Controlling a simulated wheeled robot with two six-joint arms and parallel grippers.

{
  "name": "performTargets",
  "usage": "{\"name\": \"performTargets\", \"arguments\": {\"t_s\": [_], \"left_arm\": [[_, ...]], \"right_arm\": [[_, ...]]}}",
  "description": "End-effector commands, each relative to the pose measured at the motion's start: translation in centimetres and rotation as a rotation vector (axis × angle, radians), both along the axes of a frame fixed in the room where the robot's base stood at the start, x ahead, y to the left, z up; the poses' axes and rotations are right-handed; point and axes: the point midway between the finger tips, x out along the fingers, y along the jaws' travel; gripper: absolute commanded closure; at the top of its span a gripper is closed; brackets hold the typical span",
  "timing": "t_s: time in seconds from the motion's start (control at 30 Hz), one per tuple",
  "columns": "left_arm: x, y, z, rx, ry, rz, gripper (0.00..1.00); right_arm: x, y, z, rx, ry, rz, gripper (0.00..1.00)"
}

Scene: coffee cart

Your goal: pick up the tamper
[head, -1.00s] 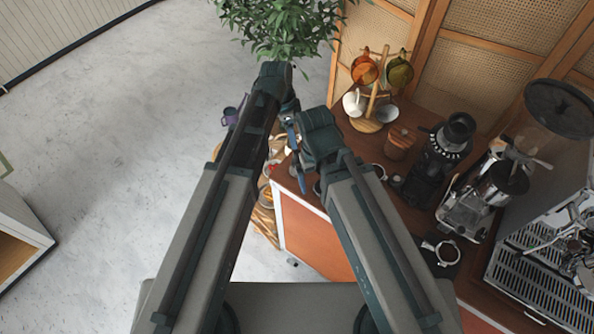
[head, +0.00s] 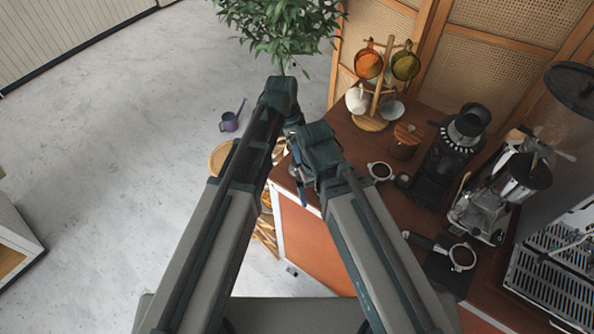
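I cannot pick out the tamper for certain. A small dark round piece (head: 403,181) on the counter, beside the black grinder's base, may be it, but it is too small to tell. My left gripper (head: 294,122) is at the end of the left arm, above the counter's left edge. My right gripper (head: 303,188) hangs near the counter's left front edge, left of that dark piece and apart from it. The fingers of both are mostly hidden by my own wrists, so their opening does not show.
The wooden counter (head: 345,145) bears a mug tree (head: 376,100), a wooden-topped canister (head: 405,141), a black grinder (head: 445,165), a portafilter (head: 462,257) and an espresso machine (head: 560,280). A plant (head: 280,30) stands behind. A purple cup (head: 229,123) is at left; open floor lies left.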

Motion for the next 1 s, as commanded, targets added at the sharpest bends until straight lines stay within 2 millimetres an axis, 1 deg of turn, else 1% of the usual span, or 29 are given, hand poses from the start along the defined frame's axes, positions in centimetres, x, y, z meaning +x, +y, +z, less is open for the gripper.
{"name": "performTargets", "arguments": {"t_s": [0.03,0.13,0.23,0.43,0.47,0.6,0.67,0.7,0.87,0.9,1.0], "left_arm": [[0.0,-0.1,-1.4,0.000,0.000,0.000,0.24],[0.0,-0.3,-2.4,0.000,0.000,-0.001,0.24],[0.0,-0.4,-2.7,0.000,0.000,0.000,0.24],[0.0,-0.4,-2.5,0.000,0.000,0.000,0.24],[0.0,-0.4,-2.5,0.000,0.000,0.000,0.26],[0.0,-0.4,-2.5,0.000,0.000,0.000,0.51],[0.0,-0.4,-2.5,0.000,0.000,0.000,0.61],[0.0,-0.4,-2.5,0.000,0.000,0.000,0.69],[0.0,-0.4,-2.5,0.000,0.000,0.000,0.97],[0.0,-0.4,-2.5,0.000,0.000,0.000,1.00],[0.0,-0.4,-2.5,0.000,0.000,0.000,1.00]], "right_arm": [[0.0,0.0,-1.4,0.000,0.000,0.000,0.00],[0.0,0.0,-2.4,0.000,0.000,-0.001,0.00],[0.0,0.0,-2.7,0.000,0.000,-0.001,0.00],[0.0,0.0,-2.5,0.000,0.000,-0.001,0.00],[0.0,0.0,-2.5,0.000,0.000,-0.001,0.00],[0.0,0.0,-2.5,0.000,0.000,-0.001,0.00],[0.0,0.0,-2.5,0.000,0.000,-0.001,0.00],[0.0,0.0,-2.5,0.000,0.000,-0.001,0.00],[0.0,0.0,-2.5,0.000,0.000,-0.001,0.00],[0.0,0.0,-2.5,0.000,0.000,-0.001,0.00],[0.0,0.0,-2.5,0.000,0.000,-0.001,0.00]]}}
